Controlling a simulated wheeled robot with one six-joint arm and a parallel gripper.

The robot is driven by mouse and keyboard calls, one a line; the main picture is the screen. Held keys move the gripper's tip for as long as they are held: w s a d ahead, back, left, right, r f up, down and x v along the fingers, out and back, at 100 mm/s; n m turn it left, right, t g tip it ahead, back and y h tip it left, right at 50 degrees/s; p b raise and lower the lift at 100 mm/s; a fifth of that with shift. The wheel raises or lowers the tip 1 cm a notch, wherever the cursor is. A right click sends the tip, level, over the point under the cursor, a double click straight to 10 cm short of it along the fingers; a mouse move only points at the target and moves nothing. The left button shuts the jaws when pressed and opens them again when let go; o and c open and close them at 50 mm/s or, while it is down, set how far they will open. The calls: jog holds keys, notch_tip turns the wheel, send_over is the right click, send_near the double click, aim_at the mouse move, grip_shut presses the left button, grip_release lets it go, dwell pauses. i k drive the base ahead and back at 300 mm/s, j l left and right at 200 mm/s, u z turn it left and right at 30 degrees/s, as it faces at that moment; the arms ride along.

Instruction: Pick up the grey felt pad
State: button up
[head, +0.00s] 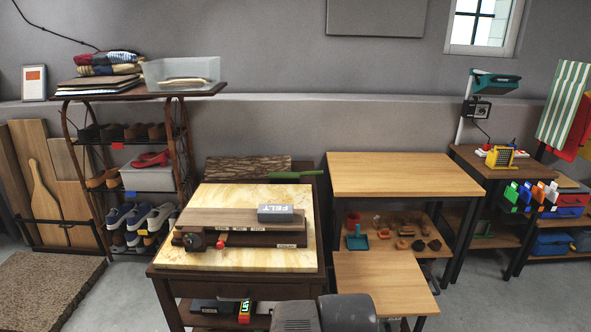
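The grey felt pad (276,217) is a small block with a lighter top face lettered "FELT". It rests at the right end of a brown wooden board (225,219) on the pale-topped workbench (250,193). Nothing covers the pad. Rounded grey and black parts at the bottom edge look like my own arm. My gripper's fingers do not show.
Beside the board's left front lie a dark round tool (193,241) and a red-tipped item (221,241). A green-handled tool (295,174) lies behind. The wooden table (400,175) to the right is bare. A shoe rack (140,180) stands left.

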aim_at(267, 212)
jog(key=i+j+u, duration=0.1)
jog(key=i+u, duration=0.35)
jog(key=i, duration=0.2)
jog(key=i+l+u, duration=0.15)
jog(key=i+u, duration=0.25)
jog(key=i, duration=0.25)
